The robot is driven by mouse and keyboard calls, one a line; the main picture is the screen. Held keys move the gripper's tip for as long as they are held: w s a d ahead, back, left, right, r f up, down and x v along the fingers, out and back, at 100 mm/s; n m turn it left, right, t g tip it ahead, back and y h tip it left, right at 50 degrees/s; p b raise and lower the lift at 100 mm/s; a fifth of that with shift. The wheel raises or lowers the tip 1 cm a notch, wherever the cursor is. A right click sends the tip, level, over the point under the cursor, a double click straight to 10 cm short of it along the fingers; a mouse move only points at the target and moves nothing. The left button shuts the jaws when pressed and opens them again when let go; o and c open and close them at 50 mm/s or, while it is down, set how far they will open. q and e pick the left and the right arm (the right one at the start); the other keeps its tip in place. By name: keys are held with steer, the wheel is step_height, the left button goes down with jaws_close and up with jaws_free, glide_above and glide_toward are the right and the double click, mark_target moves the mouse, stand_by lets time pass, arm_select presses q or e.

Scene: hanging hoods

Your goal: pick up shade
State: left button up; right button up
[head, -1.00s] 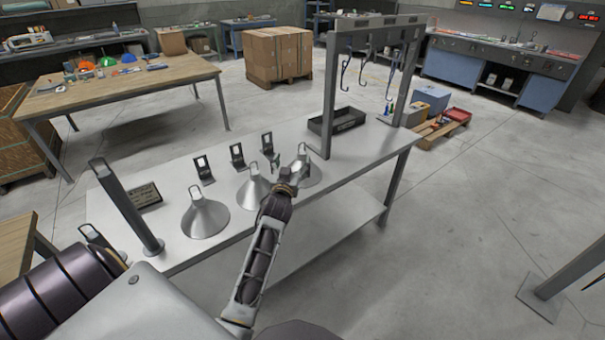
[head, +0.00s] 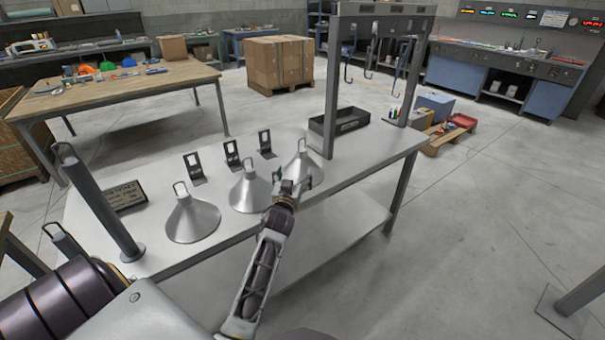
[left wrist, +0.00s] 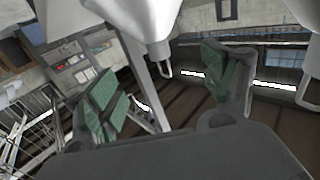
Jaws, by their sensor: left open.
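Three grey metal cone shades stand wide end down along the table's near side in the head view: a left shade (head: 193,218), a middle shade (head: 249,194) and a right shade (head: 304,164). Each has a loop handle on top. My left gripper (head: 294,184) is open, in front of the right shade and partly covering it. In the left wrist view the green-padded fingers (left wrist: 162,88) are spread apart. A pale shade (left wrist: 148,18) hangs down in that tilted view, its loop appearing between the fingers; I cannot tell the depth. My right gripper is out of view.
A tall frame with hooks (head: 365,60) rises at the right end.

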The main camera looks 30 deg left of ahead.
mark_target(300, 157)
arm_select(q)
steer(key=shift+f, duration=0.15)
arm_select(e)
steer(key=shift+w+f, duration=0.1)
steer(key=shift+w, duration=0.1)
arm_select(q)
steer(key=shift+w+a, duration=0.1)
steer(key=shift+w, duration=0.05)
steer(key=shift+x, duration=4.15)
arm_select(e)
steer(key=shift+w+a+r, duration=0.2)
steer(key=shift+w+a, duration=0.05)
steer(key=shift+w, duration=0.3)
arm_select(q)
steer(key=shift+w, duration=0.1)
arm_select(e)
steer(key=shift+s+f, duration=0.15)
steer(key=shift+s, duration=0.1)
